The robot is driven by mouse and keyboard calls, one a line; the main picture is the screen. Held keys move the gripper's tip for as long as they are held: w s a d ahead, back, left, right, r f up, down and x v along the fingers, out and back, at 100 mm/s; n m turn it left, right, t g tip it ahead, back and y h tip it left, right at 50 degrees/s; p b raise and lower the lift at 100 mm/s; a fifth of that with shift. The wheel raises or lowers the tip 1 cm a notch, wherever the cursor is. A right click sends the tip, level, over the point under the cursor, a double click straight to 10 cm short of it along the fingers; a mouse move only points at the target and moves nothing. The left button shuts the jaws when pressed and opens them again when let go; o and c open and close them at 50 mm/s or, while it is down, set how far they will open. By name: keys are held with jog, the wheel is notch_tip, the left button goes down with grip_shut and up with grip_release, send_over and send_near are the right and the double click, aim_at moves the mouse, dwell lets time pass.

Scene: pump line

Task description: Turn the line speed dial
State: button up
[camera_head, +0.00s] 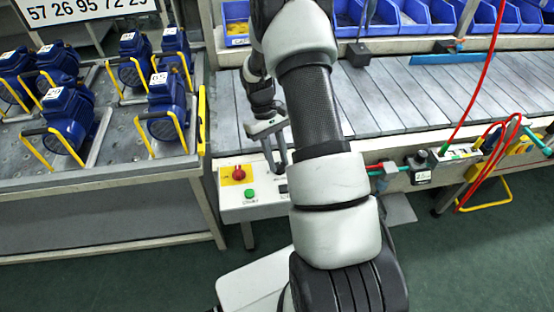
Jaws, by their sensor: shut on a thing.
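The control box (230,207) is pale and stands at the front of the conveyor. Its top carries a red emergency stop knob (239,173) on a yellow plate and a green button (249,194). My gripper (277,168) points down over the right part of this box, right of the red knob. The dial's setting cannot be read.
A rack with several blue pumps (68,115) in yellow-handled cradles stands left. The slatted conveyor (400,95) runs behind, with blue bins (412,15) beyond. A red hose (478,85) and valve fittings (420,160) lie right. My arm covers the middle.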

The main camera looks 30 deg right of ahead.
jog(key=shift+d+m+y, duration=0.1)
jog(key=shift+m+y, duration=0.3)
jog(key=shift+m, duration=0.4)
jog(key=o, duration=1.1)
jog(key=shift+c, duration=0.2)
jog(key=v, duration=1.7)
jog(key=shift+r+p, duration=0.3)
jog(key=shift+p, duration=0.1)
